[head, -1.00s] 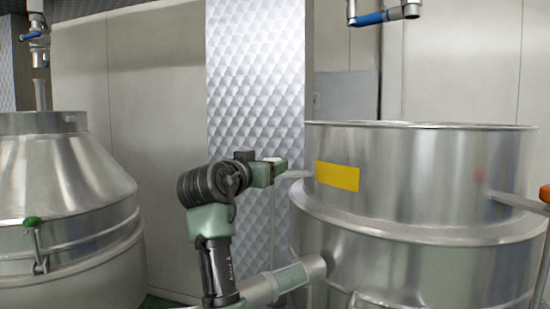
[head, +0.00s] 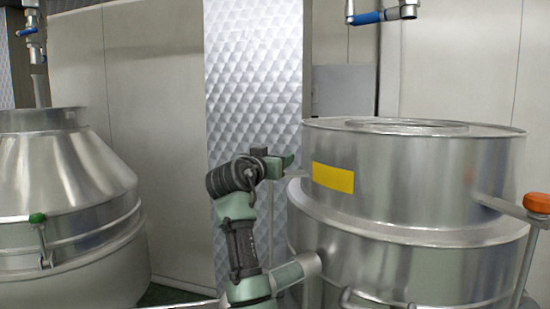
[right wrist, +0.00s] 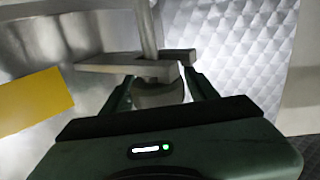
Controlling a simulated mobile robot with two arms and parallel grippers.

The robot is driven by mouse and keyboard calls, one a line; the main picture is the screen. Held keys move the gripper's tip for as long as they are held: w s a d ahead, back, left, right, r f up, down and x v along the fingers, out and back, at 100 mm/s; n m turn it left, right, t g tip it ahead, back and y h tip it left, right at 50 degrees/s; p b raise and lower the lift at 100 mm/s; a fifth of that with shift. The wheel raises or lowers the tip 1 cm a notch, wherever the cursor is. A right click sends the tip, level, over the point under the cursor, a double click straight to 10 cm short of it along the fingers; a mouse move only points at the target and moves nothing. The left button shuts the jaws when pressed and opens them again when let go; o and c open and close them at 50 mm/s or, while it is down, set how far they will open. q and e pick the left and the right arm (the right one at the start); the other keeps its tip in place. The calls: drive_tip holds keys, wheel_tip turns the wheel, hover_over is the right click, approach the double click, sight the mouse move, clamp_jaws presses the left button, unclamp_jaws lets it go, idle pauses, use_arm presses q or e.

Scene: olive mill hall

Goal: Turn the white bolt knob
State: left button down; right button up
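The white bolt knob is not clearly visible in the head view, where my right gripper (head: 284,162) covers that spot at the left side of the steel vessel (head: 420,180). In the right wrist view a rounded greyish knob (right wrist: 160,93), likely this one, sits between the fingertips of my right gripper (right wrist: 160,76). The fingers stand apart, one on each side of it. Whether they touch it I cannot tell. A flat forked bracket (right wrist: 100,67) and a post (right wrist: 146,28) adjoin the knob. My left gripper is in neither view.
An orange knob (head: 537,203) sits on a bracket at the vessel's right. A yellow label (head: 333,178) is on its wall. A second steel vessel (head: 65,185) with a green knob (head: 37,218) stands left. A quilted metal panel (head: 252,85) stands behind my arm.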

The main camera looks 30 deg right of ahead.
drive_tip(key=c, duration=1)
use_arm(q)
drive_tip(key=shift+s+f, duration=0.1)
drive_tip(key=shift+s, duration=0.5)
